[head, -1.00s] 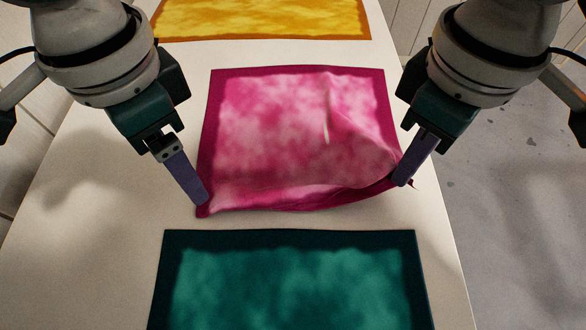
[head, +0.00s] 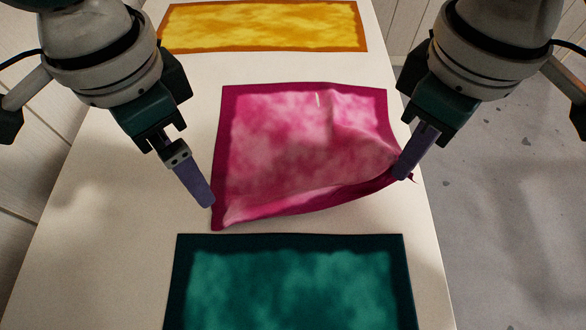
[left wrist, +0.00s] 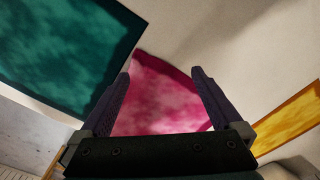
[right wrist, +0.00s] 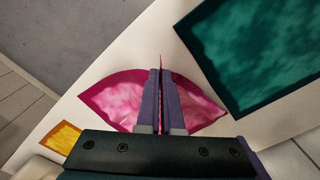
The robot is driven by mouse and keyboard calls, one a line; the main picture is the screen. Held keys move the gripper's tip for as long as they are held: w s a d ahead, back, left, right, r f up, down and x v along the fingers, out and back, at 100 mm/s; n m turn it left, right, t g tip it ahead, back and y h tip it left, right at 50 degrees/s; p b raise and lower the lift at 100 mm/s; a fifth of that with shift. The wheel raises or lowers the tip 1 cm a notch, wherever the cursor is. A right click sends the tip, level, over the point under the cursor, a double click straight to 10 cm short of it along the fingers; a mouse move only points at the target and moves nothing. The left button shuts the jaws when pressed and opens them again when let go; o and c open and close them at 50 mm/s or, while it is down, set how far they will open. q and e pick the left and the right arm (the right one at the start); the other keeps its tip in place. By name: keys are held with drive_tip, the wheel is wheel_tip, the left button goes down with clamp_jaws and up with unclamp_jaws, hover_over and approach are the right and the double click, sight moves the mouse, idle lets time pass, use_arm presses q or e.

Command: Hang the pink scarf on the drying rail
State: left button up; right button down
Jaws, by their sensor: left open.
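The pink scarf (head: 290,140) with a darker magenta border lies on the white table between a yellow and a teal scarf. Its near right corner is lifted, and folds run across it. My right gripper (head: 403,176) is shut on that corner; in the right wrist view the fingers (right wrist: 162,75) are together with a strip of pink between them. My left gripper (head: 209,204) is just above the near left corner, which lies on the table. In the left wrist view its fingers (left wrist: 162,75) are apart, with the pink scarf (left wrist: 160,95) showing below and between them. The drying rail is not in view.
A teal scarf (head: 290,285) lies flat on the white table (head: 90,215) at the near side. A yellow scarf (head: 265,25) lies flat at the far end. Grey floor (head: 500,200) shows to the right of the table.

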use_arm(q)
wheel_tip(320, 180, up, 2)
drive_tip(key=shift+p, duration=0.75)
use_arm(e)
wheel_tip(320, 180, up, 2)
drive_tip(key=shift+r, duration=0.15)
use_arm(q)
wheel_tip(320, 180, up, 12)
drive_tip(key=p, duration=0.2)
use_arm(e)
wheel_tip(320, 180, up, 2)
drive_tip(key=shift+r, duration=0.2)
drive_tip(key=c, duration=1)
unclamp_jaws()
drive_tip(key=shift+o, duration=0.4)
drive_tip(key=o, duration=0.9)
